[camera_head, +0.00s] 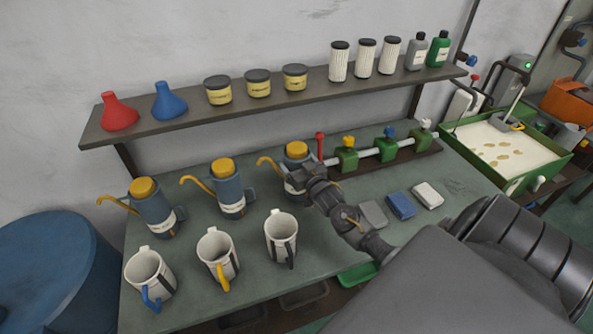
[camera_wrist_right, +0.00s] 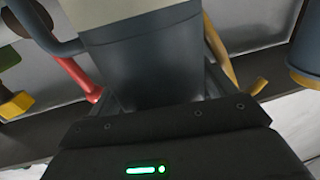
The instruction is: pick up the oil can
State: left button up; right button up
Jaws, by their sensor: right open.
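Three blue-grey oil cans with yellow caps and yellow spouts stand upright in a row on the green bench: a left can (camera_head: 152,208), a middle can (camera_head: 228,190) and a right can (camera_head: 297,155). My right gripper (camera_head: 303,180) is at the right can and hides much of its front. In the right wrist view, the can's body (camera_wrist_right: 155,70) with its pale label fills the space between the open fingers. Whether the fingers touch it I cannot tell. My left gripper is not in view.
A shelf (camera_head: 190,125) with funnels, jars and filters hangs behind. A green valve rack (camera_head: 385,160) is to the right. Grey, blue and white blocks (camera_head: 400,205) lie nearby.

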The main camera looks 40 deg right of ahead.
aim_at(296, 146)
jog(key=shift+c, duration=0.5)
jog(key=shift+r, duration=0.1)
jog(key=c, duration=1.3)
notch_tip(296, 146, up, 8)
jog(key=shift+r+b, duration=0.25)
jog(key=shift+b, duration=1)
jog(key=shift+c, duration=0.2)
jog(key=shift+r, duration=0.75)
